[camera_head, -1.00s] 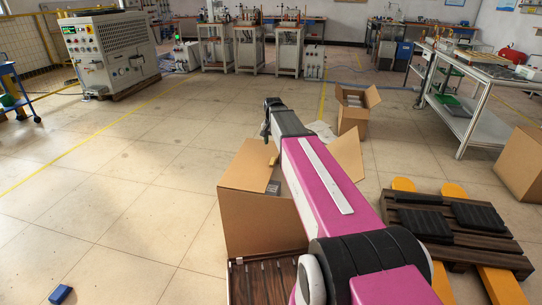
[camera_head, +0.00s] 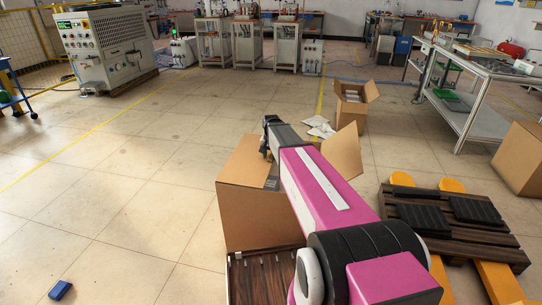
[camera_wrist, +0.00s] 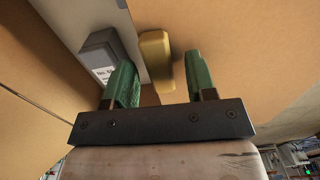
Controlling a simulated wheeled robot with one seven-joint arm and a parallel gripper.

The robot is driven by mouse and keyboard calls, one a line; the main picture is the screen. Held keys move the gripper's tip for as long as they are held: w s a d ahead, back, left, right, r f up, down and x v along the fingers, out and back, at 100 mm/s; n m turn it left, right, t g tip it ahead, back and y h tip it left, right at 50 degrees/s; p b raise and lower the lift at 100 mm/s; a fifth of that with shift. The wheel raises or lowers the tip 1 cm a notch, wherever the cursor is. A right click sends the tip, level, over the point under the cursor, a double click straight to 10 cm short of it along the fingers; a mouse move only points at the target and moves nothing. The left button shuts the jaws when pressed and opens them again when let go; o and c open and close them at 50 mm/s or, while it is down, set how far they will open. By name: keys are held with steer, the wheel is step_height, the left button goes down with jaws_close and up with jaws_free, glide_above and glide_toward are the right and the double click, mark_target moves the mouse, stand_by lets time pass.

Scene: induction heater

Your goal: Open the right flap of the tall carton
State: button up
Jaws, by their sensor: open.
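The tall carton (camera_head: 255,215) stands below and left of my arm in the head view. One cardboard flap (camera_head: 343,152) sticks out to the right of my arm. My arm hides much of the carton's top, so I cannot tell how the other flaps lie. In the wrist view my gripper (camera_wrist: 161,85) is open, its two green fingers apart. A yellow block (camera_wrist: 156,58) shows between and beyond the fingers. A grey item with a label (camera_wrist: 104,54) is left of it. A broad cardboard panel (camera_wrist: 250,65) fills the right side, close to the right finger; contact is unclear.
A dark slatted pallet (camera_head: 455,222) on yellow forks is at right. A smaller open carton (camera_head: 350,115) stands behind, with papers (camera_head: 318,127) on the floor. Another carton (camera_head: 522,162) is at the right edge.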

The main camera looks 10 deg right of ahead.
jaws_close()
